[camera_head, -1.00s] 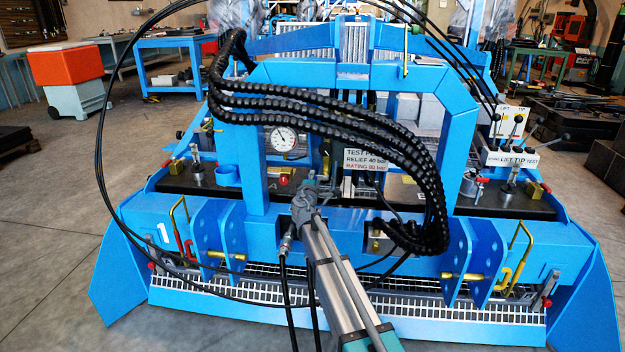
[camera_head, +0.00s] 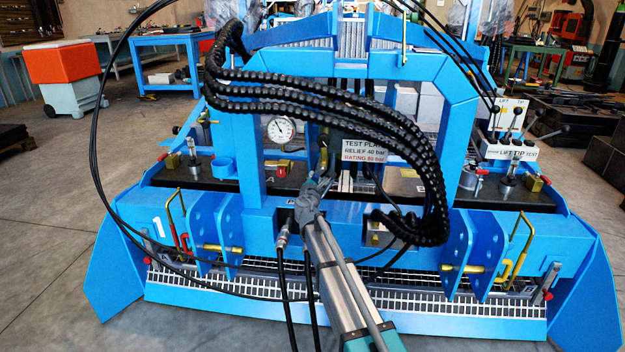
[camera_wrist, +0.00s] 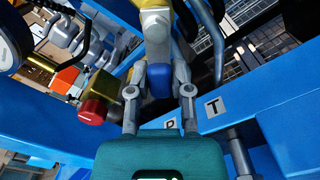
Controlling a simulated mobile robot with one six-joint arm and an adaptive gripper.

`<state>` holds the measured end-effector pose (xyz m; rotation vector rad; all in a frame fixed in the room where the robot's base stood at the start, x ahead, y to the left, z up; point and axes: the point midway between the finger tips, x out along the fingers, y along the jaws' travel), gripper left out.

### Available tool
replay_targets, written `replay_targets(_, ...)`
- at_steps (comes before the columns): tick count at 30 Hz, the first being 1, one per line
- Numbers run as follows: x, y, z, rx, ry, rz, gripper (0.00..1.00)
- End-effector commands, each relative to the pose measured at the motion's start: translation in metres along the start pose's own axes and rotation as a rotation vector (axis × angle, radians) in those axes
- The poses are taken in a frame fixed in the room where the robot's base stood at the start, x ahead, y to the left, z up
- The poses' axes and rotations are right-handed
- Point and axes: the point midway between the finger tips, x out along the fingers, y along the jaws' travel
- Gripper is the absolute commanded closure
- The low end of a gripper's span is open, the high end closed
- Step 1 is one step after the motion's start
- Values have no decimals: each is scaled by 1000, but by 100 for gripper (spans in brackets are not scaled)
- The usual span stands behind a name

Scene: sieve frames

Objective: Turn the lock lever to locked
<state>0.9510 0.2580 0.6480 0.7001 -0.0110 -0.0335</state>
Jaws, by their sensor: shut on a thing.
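My gripper (camera_head: 318,182) reaches through the lower middle of the blue frame (camera_head: 254,150), above the front beam. In the wrist view my gripper (camera_wrist: 158,75) has its two grey fingers closed in on a part with a blue end (camera_wrist: 158,82) and a yellow section (camera_wrist: 155,22) above it. This looks like the lock lever, but its full shape is hidden by the fingers. In the head view the gripped part is too small to make out. I cannot read the lever's locked or unlocked position.
Black hoses (camera_head: 320,105) loop across the frame just above my arm. A pressure gauge (camera_head: 281,130) and a test plate sign (camera_head: 364,150) stand behind. A red knob (camera_wrist: 92,110) sits left of the fingers in the wrist view. The front beam (camera_head: 345,213) lies close below.

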Motion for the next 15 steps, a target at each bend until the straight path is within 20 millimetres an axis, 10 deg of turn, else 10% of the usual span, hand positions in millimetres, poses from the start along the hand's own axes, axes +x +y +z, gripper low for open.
replay_targets(15, 1, -20, 5, -480, 0, 0, 100)
